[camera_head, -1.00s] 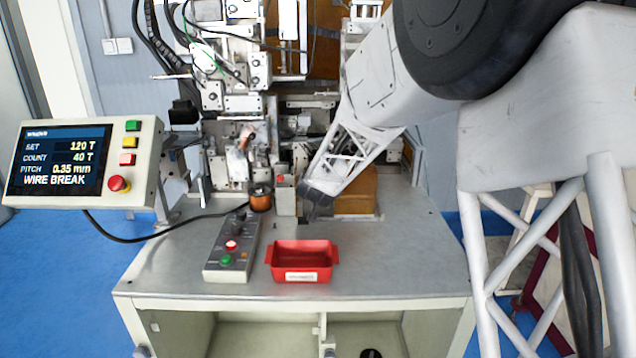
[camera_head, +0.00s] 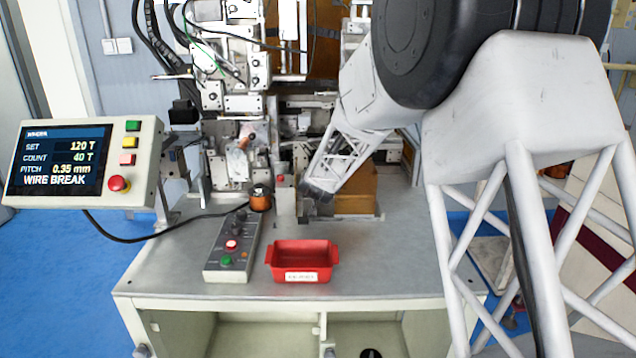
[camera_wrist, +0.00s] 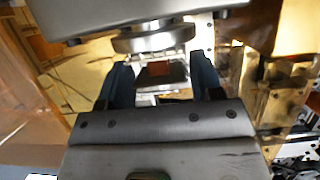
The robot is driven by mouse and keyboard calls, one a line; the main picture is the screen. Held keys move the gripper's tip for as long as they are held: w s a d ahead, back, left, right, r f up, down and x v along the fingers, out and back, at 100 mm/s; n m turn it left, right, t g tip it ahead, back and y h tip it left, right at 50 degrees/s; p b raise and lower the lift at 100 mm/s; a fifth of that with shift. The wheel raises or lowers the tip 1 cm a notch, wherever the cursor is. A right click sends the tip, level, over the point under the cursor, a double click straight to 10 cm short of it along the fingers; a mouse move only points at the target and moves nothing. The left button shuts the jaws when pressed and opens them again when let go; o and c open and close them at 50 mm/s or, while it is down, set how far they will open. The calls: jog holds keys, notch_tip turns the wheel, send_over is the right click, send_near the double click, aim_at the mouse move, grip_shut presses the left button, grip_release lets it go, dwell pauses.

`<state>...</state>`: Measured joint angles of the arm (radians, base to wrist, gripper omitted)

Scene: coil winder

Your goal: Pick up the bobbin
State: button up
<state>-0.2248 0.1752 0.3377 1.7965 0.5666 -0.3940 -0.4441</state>
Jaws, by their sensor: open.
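A copper-coloured spool (camera_head: 260,199), which looks like the bobbin, stands on the grey worktable behind the control box. My gripper (camera_head: 308,212) is to its right, low in front of the machine, with a grey block between them. In the wrist view my gripper (camera_wrist: 160,68) has its two dark fingers apart. A small reddish-brown patch (camera_wrist: 160,72) shows between the fingers, farther off; I cannot tell whether it is part of a bobbin. A round metal disc (camera_wrist: 155,38) lies beyond the fingertips.
A red tray (camera_head: 302,276) and a control box (camera_head: 232,248) with buttons stand on the worktable (camera_head: 390,275). A display (camera_head: 62,160) reading WIRE BREAK is at left. The winder (camera_head: 235,100) rises behind. The table's front right is clear.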

jog(key=shift+c, duration=0.2)
dwell(0.4)
jog(key=c, duration=0.6)
jog(key=shift+r, duration=0.15)
notch_tip(320, 180, up, 18)
jog(key=shift+f, duration=0.15)
dwell(0.4)
dwell(0.6)
